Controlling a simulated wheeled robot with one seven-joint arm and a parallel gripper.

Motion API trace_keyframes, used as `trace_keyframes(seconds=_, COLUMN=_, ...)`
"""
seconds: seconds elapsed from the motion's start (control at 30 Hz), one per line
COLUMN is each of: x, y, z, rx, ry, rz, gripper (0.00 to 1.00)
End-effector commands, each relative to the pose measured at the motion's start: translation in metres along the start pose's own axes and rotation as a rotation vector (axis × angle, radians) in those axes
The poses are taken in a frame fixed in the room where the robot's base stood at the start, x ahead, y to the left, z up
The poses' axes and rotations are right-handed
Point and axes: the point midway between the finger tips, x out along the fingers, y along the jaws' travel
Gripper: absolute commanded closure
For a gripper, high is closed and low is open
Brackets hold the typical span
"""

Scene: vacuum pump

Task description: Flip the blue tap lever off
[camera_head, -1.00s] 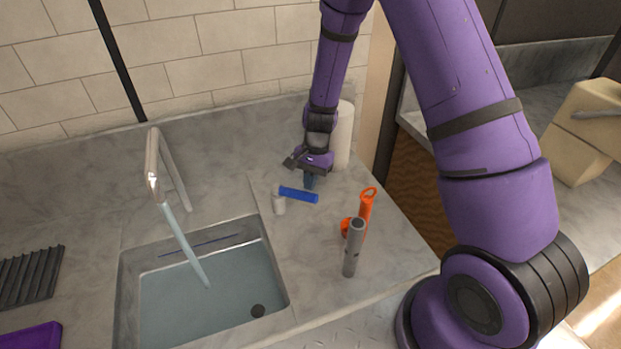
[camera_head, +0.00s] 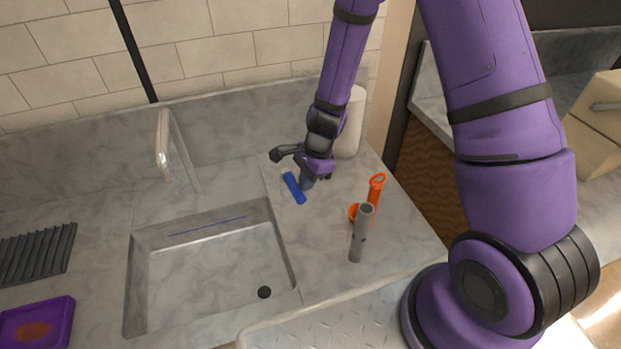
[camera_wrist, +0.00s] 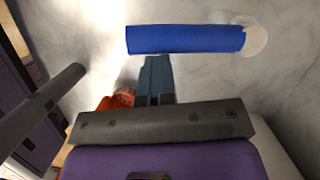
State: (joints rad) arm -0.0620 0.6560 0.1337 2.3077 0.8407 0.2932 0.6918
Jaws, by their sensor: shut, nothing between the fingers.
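The blue tap lever (camera_head: 294,188) stands on the counter right of the sink, turned so that it runs nearly front to back in the head view. In the wrist view the blue lever (camera_wrist: 186,39) lies crosswise, with its round white base (camera_wrist: 255,37) at the right end. My gripper (camera_head: 308,183) is just right of the lever, pointing down. Its fingers (camera_wrist: 155,62) are shut and empty, with the tips close to the lever's side; I cannot tell whether they touch it. The faucet (camera_head: 165,150) shows no water, and the sink (camera_head: 205,275) is empty.
An orange tool (camera_head: 376,188) and a grey upright tube (camera_head: 361,235) stand right of the lever, near my gripper. A white cylinder (camera_head: 351,125) stands behind it. A dark ribbed rack (camera_head: 35,255) and purple tray (camera_head: 35,325) lie at left.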

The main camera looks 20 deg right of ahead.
Motion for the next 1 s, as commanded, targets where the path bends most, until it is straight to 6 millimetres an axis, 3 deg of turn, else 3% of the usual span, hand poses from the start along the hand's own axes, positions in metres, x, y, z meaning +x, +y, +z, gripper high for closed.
trace_keyframes(seconds=0.73, x=0.002, y=0.002, z=0.003, rx=-0.002, ry=-0.001, rz=0.005, gripper=1.00)
trace_keyframes(seconds=1.0, x=-0.014, y=0.000, z=-0.022, rx=-0.003, ry=0.000, rz=0.002, gripper=1.00)
